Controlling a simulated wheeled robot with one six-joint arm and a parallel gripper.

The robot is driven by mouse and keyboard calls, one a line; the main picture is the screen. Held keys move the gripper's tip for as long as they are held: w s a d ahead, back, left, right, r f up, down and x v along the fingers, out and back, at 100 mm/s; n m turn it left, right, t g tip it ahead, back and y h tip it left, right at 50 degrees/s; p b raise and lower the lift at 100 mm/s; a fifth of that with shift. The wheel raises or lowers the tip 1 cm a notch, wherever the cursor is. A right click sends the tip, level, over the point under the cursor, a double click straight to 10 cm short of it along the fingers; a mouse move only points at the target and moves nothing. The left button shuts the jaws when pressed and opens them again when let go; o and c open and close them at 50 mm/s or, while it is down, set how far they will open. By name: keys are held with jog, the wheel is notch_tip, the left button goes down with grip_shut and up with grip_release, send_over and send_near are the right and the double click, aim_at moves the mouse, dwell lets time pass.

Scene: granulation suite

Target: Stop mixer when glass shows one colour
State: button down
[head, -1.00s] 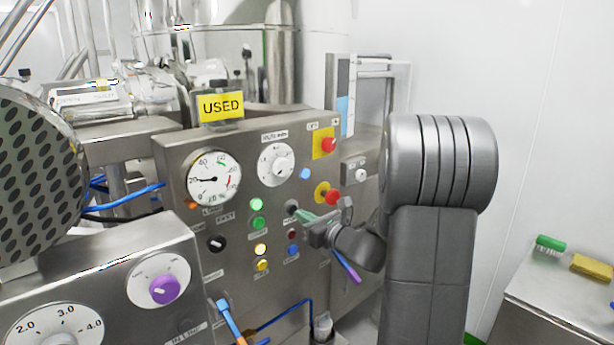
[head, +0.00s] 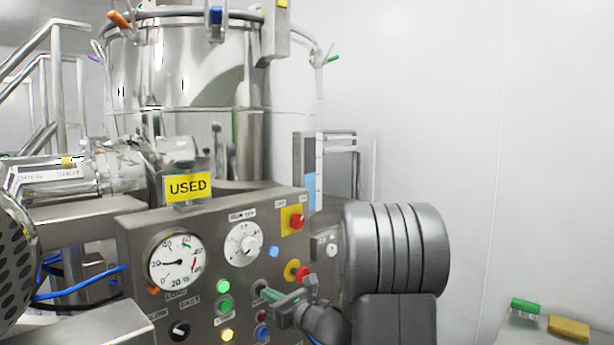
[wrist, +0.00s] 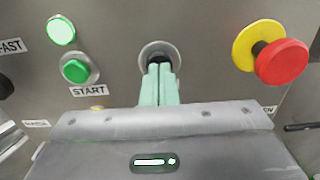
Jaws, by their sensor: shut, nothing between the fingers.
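The mixer (head: 175,75) is a large polished steel vessel behind the control panel (head: 140,235) in the head view. My gripper (head: 266,292) is shut and empty in front of the panel. In the wrist view its pale green fingers (wrist: 160,72) are together, their tips overlapping a dark round control in a steel ring (wrist: 145,52). I cannot tell whether they touch it; its label is hidden. The green START button (wrist: 75,69) is left of the fingers, below a lit green lamp (wrist: 61,30). I cannot make out a glass with the mix in it.
A red mushroom button (wrist: 282,61) on a yellow collar is right of the fingers. The panel also bears a gauge (head: 176,262), a white dial (head: 243,244) and a yellow USED sign (head: 189,187). A green brush (head: 525,305) and yellow block (head: 568,327) lie at the lower right.

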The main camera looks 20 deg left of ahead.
jog(key=b+v, duration=0.1)
jog(key=v, duration=0.5)
dwell(0.9)
dwell(0.9)
